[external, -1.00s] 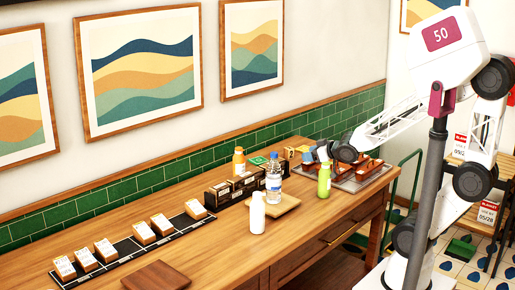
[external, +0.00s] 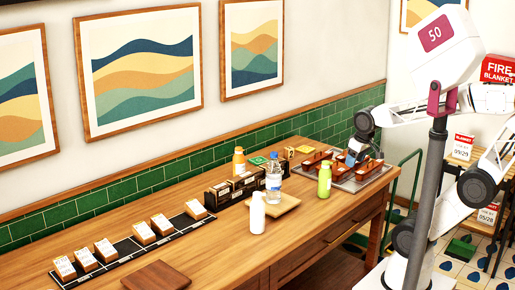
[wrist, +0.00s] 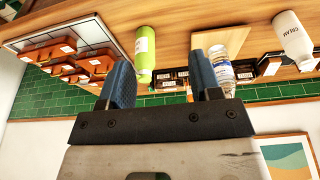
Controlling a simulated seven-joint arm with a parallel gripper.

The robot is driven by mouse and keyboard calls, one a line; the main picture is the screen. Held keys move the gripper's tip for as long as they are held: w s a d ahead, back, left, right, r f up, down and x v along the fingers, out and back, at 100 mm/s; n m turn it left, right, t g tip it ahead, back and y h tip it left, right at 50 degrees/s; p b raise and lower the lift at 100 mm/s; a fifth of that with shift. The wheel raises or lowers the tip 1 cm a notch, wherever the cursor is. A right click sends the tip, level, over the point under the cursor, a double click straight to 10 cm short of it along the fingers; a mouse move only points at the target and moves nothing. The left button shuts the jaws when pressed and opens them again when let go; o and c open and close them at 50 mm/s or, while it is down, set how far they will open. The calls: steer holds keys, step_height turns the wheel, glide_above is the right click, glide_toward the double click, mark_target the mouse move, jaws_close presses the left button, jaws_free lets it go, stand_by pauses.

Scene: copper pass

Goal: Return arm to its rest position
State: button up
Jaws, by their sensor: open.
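My gripper (external: 350,159) hangs at the far right end of the wooden table, over or just in front of the grey tray (external: 345,184). Its blue fingers (wrist: 163,80) stand apart in the wrist view, with nothing between them. My arm is bent, with the wrist raised above the tray and the elbow drawn back to the right. Whether the fingertips clear the things on the tray is hard to tell in the external view.
Labelled blocks (external: 143,233) line a black strip. Green tiles back the table.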

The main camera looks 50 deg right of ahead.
steer(key=shift+s+a+r+g, duration=0.1)
steer(key=shift+s+g, duration=0.2)
steer(key=shift+s, duration=0.25)
